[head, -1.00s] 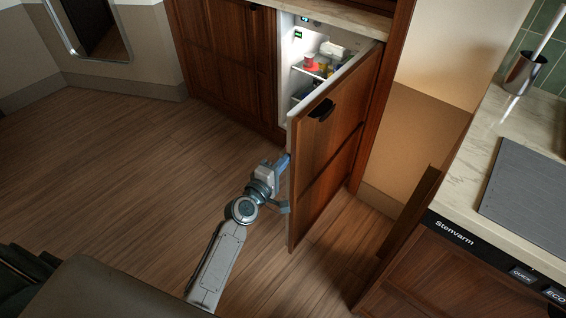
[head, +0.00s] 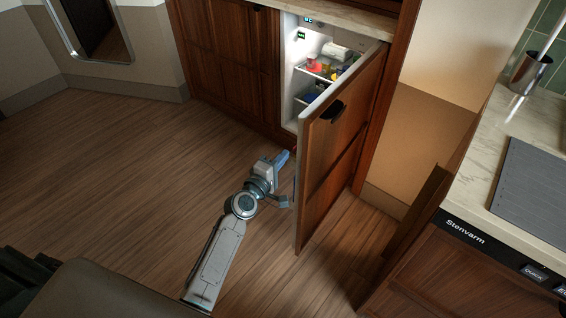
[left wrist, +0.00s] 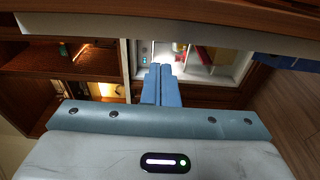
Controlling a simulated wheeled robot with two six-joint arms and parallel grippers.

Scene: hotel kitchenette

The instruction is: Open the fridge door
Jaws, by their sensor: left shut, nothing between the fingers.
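The fridge door (head: 341,150) is a wood-panelled door with a dark handle (head: 333,111), standing well open and swung out toward me. The lit white fridge interior (head: 290,85) shows behind it, with food on its shelves. My left gripper (head: 284,157) is shut and empty, just left of the door's free edge near mid-height, on the opening side. In the left wrist view its blue fingers (left wrist: 161,84) are together and point toward the lit fridge interior (left wrist: 203,66). Whether it touches the door is unclear. My right gripper is not in view.
A wooden cabinet (head: 231,60) adjoins the fridge on the left under a pale countertop. At the right is a marble counter (head: 478,160) with a dark board (head: 535,195) and a metal cup (head: 530,72). The wood floor (head: 120,160) at left is clear.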

